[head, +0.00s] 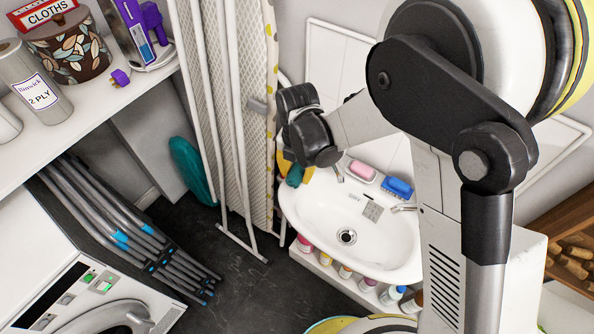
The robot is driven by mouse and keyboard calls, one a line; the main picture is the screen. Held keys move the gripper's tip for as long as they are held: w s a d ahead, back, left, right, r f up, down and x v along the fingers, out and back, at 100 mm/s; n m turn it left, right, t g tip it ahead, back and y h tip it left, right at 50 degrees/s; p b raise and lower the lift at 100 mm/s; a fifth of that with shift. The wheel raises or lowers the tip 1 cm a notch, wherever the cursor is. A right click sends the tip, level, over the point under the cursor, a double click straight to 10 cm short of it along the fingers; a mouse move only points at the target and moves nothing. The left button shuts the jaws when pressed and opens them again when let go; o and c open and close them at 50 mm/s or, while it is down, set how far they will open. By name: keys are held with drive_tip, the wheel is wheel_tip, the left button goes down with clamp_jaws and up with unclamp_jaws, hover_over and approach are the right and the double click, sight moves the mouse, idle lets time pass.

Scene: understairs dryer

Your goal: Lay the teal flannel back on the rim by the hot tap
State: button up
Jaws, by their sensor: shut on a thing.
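My gripper (299,160) is at the back left of the white sink (325,228), seen from behind and above. Its fingertips are largely hidden by its own body. A small teal piece, the teal flannel (294,176), shows just under it and appears held; most of it is hidden. Whether it touches the rim I cannot tell. One tap (338,173) stands at the left of the back rim, close to my gripper. Another tap (404,208) stands at the right. No hot marking is readable.
Pink soap (362,170) and a blue item (397,187) lie on the back rim. A yellow thing (309,174) shows beside the flannel. An ironing board (225,110) stands close left. Several bottles (391,295) stand below the sink. The basin is clear.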

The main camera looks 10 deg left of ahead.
drive_tip(key=o, duration=1.2)
drive_tip(key=shift+o, duration=0.2)
wheel_tip(320, 180, up, 12)
